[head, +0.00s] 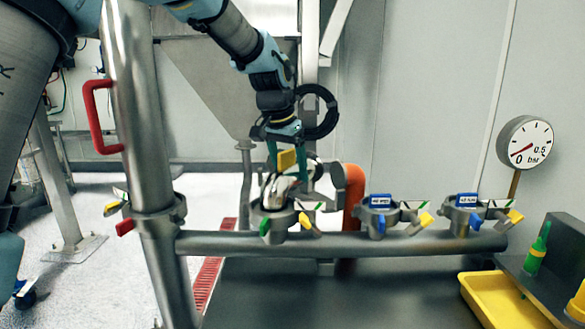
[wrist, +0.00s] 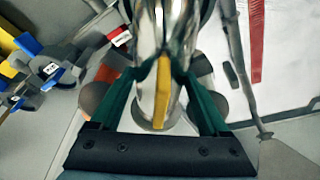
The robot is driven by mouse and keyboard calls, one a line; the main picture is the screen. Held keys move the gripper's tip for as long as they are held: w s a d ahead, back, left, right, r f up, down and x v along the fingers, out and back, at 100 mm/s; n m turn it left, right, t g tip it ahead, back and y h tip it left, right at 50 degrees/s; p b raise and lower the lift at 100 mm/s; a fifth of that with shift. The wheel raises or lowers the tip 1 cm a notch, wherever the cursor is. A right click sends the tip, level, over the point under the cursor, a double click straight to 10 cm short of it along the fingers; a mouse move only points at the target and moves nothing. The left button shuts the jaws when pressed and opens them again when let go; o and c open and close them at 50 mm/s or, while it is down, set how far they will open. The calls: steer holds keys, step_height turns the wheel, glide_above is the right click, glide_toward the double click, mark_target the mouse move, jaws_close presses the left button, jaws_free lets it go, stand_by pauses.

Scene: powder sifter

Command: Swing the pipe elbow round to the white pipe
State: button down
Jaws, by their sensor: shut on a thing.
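The pipe elbow (head: 278,188) is shiny metal and sits over a clamped port with a green tab on the horizontal manifold. In the wrist view the elbow (wrist: 146,30) runs up between my fingers, with a yellow strip (wrist: 160,88) along it. The elbow's lower end is partly hidden by the clamp and my fingers. I cannot pick out a white pipe for certain.
An orange pipe (head: 353,195) rises just right of the elbow. Two ports with blue labels (head: 380,201) (head: 467,200) stand further right. A steel post (head: 140,130) with a red handle (head: 92,117) is left. A gauge (head: 525,142) and yellow tray (head: 505,301) are right.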

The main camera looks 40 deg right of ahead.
steer(key=shift+w+n, duration=0.15)
steer(key=shift+n, duration=0.15)
steer(key=shift+w+a+n+t, duration=0.25)
steer(key=shift+w+n, duration=0.2)
steer(key=shift+n, duration=0.45)
steer(key=shift+r+p, duration=0.1)
steer(key=shift+p, duration=0.2)
steer(key=shift+w+a+n+t, duration=0.25)
steer(key=shift+w+n, duration=0.2)
steer(key=shift+n, duration=0.45)
steer(key=shift+w+a+n+y+p, duration=0.3)
steer(key=shift+w+n+y, duration=0.1)
steer(key=shift+n, duration=0.5)
steer(key=shift+a+n+t, duration=0.1)
steer(key=shift+n+t, duration=0.2)
jaws_free()
